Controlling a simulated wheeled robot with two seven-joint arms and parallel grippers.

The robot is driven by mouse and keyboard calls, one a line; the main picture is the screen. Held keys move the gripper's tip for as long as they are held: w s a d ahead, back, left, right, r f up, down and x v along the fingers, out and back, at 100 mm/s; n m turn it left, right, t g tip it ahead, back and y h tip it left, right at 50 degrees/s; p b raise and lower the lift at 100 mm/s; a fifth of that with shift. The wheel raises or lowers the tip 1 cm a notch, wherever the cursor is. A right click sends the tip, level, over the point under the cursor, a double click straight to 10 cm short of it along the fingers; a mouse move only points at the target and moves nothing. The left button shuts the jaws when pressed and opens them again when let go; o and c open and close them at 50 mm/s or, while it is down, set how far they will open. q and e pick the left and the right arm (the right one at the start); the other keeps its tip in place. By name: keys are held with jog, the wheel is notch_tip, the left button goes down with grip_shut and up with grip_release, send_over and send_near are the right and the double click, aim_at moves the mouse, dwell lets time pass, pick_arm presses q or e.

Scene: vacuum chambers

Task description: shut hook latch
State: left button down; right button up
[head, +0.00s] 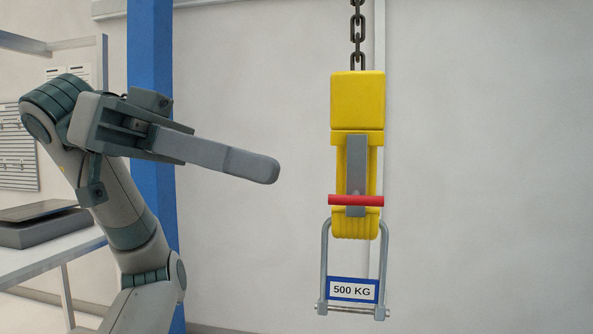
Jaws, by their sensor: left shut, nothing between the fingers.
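A yellow hook block (357,101) hangs from a dark chain at the right of centre in the head view. A grey latch (356,163) with a red crossbar (356,201) lies along the front of the hook. I cannot tell from here whether the latch is fully closed. A metal shackle (325,262) with a 500 KG label (352,290) hangs from the hook's lower end. My left gripper (268,169) is shut and empty, to the left of the hook and apart from it, at about the height of the latch. My right gripper does not show.
A blue post (151,200) stands behind my left arm. A shelf (45,250) with a dark flat box (45,225) is at the far left. The space between my left gripper and the hook is clear, with a plain pale wall behind.

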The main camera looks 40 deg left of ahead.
pick_arm(q)
jog(key=shift+s+a+r, duration=0.25)
jog(key=shift+s+a, duration=0.55)
jog(key=shift+s, duration=0.1)
